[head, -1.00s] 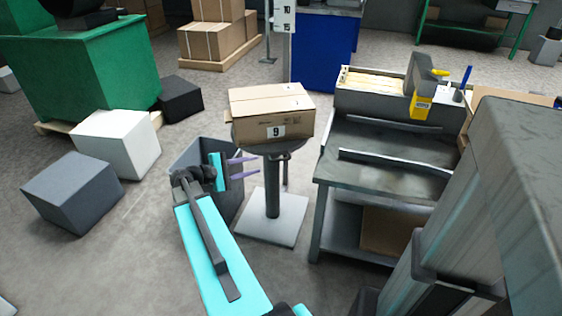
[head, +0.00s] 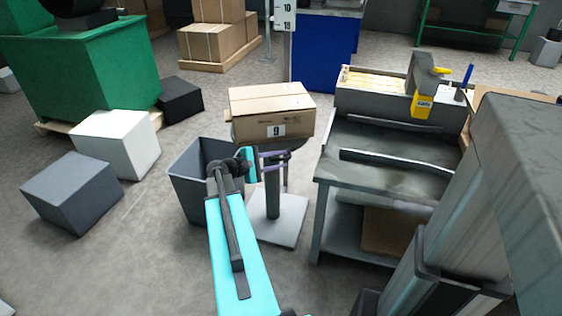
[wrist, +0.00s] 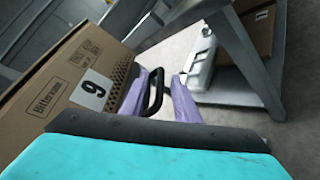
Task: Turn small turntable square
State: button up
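The small turntable is a dark round top (head: 235,138) on a grey post (head: 272,200) with a flat square base (head: 288,222). A cardboard box (head: 270,102) marked 9 lies on it and hides most of the top. The box's printed face also fills the left of the wrist view (wrist: 60,75). My gripper (head: 285,159) is just below the box's front edge, at the turntable. In the wrist view its purple fingers (wrist: 160,100) stand apart, with a black looped handle (wrist: 155,88) between their tips. I cannot tell whether they touch it.
A grey metal bench (head: 385,165) stands close on the right, with a yellow-handled tool (head: 423,95) at its back. A grey bin (head: 190,180) is left of the post. White (head: 118,143) and grey (head: 72,192) blocks lie further left.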

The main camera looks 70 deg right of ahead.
jog(key=shift+s+d+f, duration=0.1)
jog(key=shift+s+d, duration=0.25)
jog(key=shift+d, duration=0.05)
grip_shut()
jog(key=shift+a, duration=0.15)
jog(key=shift+s, duration=0.1)
